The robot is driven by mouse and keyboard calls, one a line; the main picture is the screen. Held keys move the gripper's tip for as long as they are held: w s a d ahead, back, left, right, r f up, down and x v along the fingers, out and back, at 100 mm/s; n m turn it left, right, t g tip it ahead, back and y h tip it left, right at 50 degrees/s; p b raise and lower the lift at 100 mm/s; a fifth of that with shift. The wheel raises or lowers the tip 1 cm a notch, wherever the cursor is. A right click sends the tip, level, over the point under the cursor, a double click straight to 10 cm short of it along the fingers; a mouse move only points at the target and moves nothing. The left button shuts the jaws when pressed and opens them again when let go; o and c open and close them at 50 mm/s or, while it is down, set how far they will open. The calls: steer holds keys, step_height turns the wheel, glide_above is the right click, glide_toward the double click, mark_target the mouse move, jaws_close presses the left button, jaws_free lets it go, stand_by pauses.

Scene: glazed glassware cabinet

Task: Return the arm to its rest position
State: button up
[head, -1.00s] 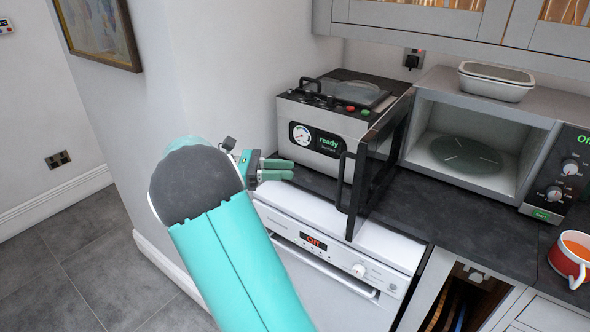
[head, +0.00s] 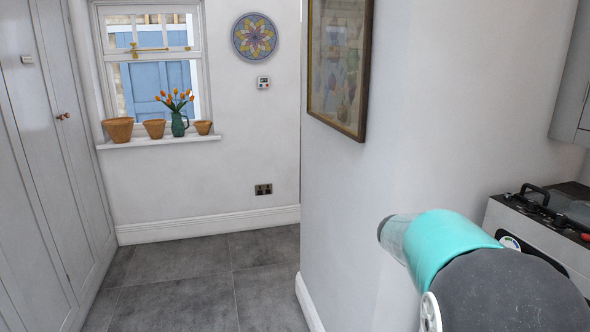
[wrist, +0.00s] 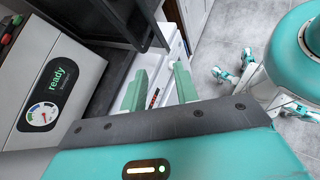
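My gripper (wrist: 159,70) shows in the wrist view with its two green fingers apart and nothing between them. Part of a white appliance (wrist: 173,45) shows beyond the fingertips. In the head view my teal and grey arm fills the lower right, and I cannot make out the fingers there. The machine with the "ready" display (wrist: 55,80) is to the left of the gripper in the wrist view. Its dark top and front edge also show at the right of the head view (head: 530,228).
A framed picture (head: 338,65) hangs on the wall left of my arm. Ahead are a grey tiled floor (head: 205,285), clear of objects, and a window sill (head: 160,141) with pots. Tall cupboards (head: 50,170) line the left. A dark open door (wrist: 115,20) is near the gripper.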

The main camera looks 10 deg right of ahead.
steer(key=s+a+m+t+y, duration=0.3)
steer(key=a+t, duration=0.3)
steer(key=a, duration=0.6)
steer(key=s+a+m+t+y, duration=0.4)
steer(key=s+a+t+y, duration=0.1)
steer(key=a, duration=0.7)
steer(key=shift+s+r+t+y, duration=0.15)
steer(key=shift+s+t+y, duration=0.15)
steer(key=shift+s+t, duration=0.7)
steer(key=shift+w+a, duration=0.1)
steer(key=shift+w, duration=0.2)
